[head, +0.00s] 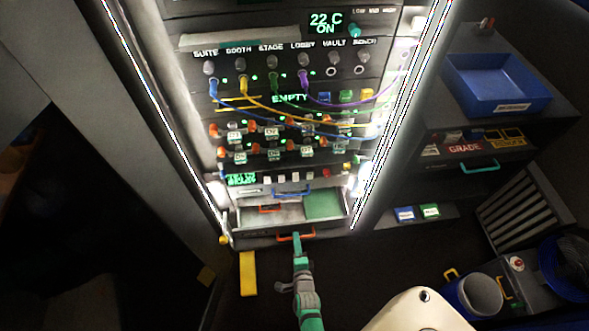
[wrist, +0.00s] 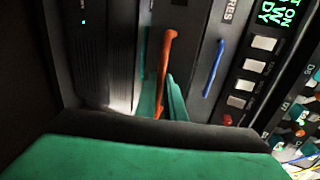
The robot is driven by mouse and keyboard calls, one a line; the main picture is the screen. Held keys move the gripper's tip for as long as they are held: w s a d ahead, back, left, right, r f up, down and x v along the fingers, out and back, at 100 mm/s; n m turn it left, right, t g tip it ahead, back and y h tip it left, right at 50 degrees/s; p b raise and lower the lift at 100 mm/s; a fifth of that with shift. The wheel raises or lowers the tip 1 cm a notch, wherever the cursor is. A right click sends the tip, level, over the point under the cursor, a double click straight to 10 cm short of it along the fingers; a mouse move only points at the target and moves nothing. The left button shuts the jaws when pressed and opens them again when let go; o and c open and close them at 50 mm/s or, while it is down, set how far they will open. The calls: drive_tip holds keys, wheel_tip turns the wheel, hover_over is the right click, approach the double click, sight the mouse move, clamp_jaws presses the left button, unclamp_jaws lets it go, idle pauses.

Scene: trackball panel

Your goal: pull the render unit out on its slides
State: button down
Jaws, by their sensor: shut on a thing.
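The unit low in the rack (head: 255,240) is a shallow dark box with an orange bar handle (head: 284,238) on its front. It stands out from the rack, and its open top shows a pale inside and a green panel (head: 324,205). I cannot read a name on it. My gripper (head: 297,240) is at this handle. In the wrist view the green fingers of my gripper (wrist: 163,95) are shut on the orange handle (wrist: 166,50), one on each side. The near part of the fingers hides the handle's lower end.
A blue handle (head: 291,191) is on the unit just above; it also shows in the wrist view (wrist: 213,68). Colored cables (head: 300,110) hang higher up the rack. A yellow block (head: 248,273) stands at the left on the floor. A grey-and-blue bucket (head: 480,296) is at lower right.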

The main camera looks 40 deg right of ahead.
drive_tip(key=s+a, duration=0.3)
drive_tip(key=s, duration=0.2)
drive_tip(key=shift+s+a+r, duration=0.15)
drive_tip(key=shift+s+a, duration=0.15)
drive_tip(key=shift+s, duration=0.1)
idle(0.6)
drive_tip(key=shift+s, duration=0.1)
drive_tip(key=s+a, duration=0.3)
drive_tip(key=s, duration=0.2)
drive_tip(key=shift+s+a, duration=0.3)
drive_tip(key=shift+s, duration=0.1)
idle(0.8)
drive_tip(key=s+a, duration=0.3)
drive_tip(key=s, duration=0.2)
drive_tip(key=shift+s+a, duration=0.15)
idle(1.1)
drive_tip(key=c, duration=1.8)
unclamp_jaws()
drive_tip(key=shift+c, duration=0.2)
drive_tip(key=shift+s, duration=0.1)
